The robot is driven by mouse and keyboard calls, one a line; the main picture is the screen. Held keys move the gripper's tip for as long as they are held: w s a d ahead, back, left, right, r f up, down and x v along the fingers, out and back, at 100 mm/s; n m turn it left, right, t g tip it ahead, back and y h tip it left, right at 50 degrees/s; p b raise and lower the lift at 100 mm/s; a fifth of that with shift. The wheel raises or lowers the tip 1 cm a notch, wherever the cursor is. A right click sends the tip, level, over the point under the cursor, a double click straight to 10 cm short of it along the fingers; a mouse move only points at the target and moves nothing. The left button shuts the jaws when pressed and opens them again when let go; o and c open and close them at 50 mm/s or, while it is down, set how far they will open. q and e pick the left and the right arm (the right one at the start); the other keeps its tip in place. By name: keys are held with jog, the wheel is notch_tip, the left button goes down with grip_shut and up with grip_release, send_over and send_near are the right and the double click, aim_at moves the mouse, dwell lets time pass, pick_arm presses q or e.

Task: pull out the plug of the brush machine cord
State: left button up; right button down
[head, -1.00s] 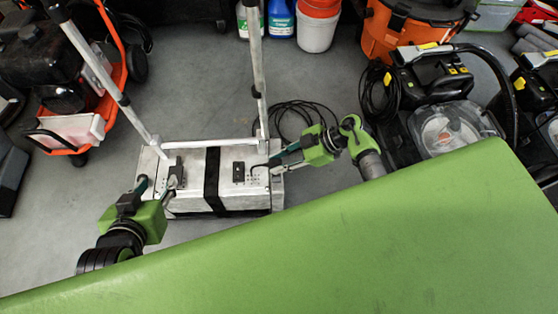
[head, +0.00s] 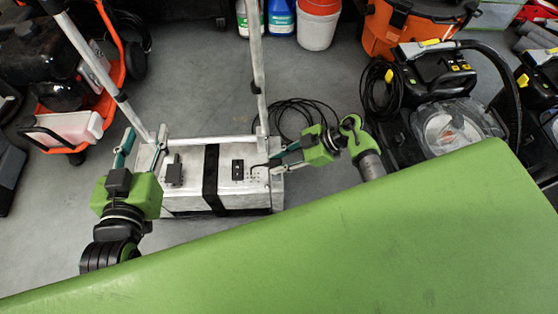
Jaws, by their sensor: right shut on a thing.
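The brush machine (head: 190,196) is a low silver box with a black strap around its middle and a tall metal handle (head: 254,75). A dark socket panel (head: 238,169) sits on its top right. My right gripper (head: 275,161) is shut at the box's top right edge, on what appears to be the cord's plug; a short dark piece (head: 257,166) shows beside its tips, too small to make out clearly. My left gripper (head: 142,143) is open, its fingers spread at the box's left end around the handle's left foot; contact cannot be told.
A black cord (head: 290,106) lies coiled on the floor behind the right gripper. A green surface (head: 350,240) fills the foreground. An orange-framed machine (head: 117,60) stands left, a black cleaning machine (head: 440,100) right, bottles (head: 281,18) and a bucket (head: 317,30) behind.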

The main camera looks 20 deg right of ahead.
jog(key=shift+f+b, duration=1.1)
jog(key=shift+b, duration=0.15)
jog(key=shift+f+b, duration=0.6)
jog(key=shift+b, duration=0.15)
pick_arm(q)
jog(key=s+r+t+h, duration=0.2)
jog(key=r+t, duration=0.4)
jog(key=r, duration=0.4)
jog(key=s+d+r+t+h, duration=0.1)
jog(key=s+r+t, duration=0.3)
jog(key=r, duration=0.6)
jog(key=shift+r+t+h, duration=0.35)
jog(key=shift+t+h, duration=0.35)
jog(key=shift+t, duration=0.2)
pick_arm(e)
jog(key=shift+f, duration=0.15)
pick_arm(q)
jog(key=shift+w+d, duration=0.1)
jog(key=shift+w, duration=0.1)
jog(key=shift+w+d+f+g+y+p, duration=0.15)
jog(key=shift+w+f+g+y, duration=0.15)
jog(key=shift+w+f+g, duration=0.5)
jog(key=shift+w+d+f+g+y+p, duration=0.15)
jog(key=shift+w+f+g+y, duration=0.25)
jog(key=shift+w+f, duration=0.55)
jog(key=shift+s+a+f, duration=0.1)
pick_arm(e)
jog(key=shift+d, duration=0.1)
